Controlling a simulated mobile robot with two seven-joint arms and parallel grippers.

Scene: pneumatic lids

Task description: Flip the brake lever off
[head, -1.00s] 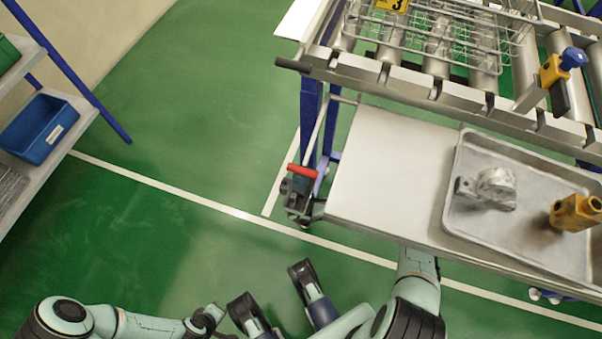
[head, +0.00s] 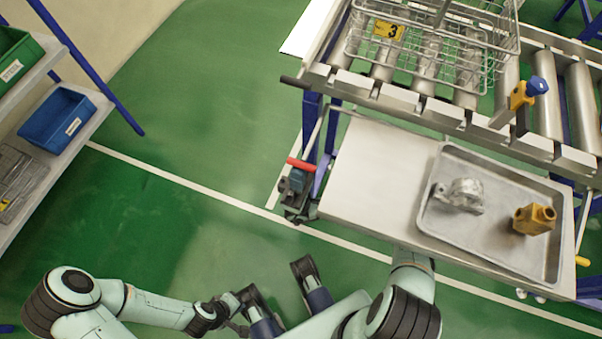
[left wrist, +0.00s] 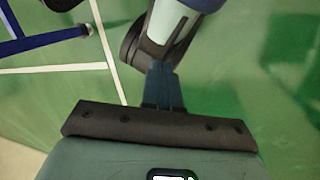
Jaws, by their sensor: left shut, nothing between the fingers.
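The brake lever (head: 301,164) is a red bar at the lower corner of the roller stand, on a dark caster assembly (head: 297,192). It sits left of the stand's lower shelf. My right gripper (head: 276,278) is open and empty, low in the head view, below and apart from the lever. My left arm (head: 150,305) reaches in from the left, its hand close beside the right gripper. In the left wrist view my left gripper (left wrist: 163,87) is shut and empty. The lever cannot be made out in that view.
The roller stand (head: 440,105) carries a wire basket (head: 480,50) and a yellow clamp with a blue knob (head: 537,87). A metal tray (head: 480,228) with two parts lies on its lower shelf (head: 365,180). A blue bin (head: 57,118) is at left. Green floor between is clear.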

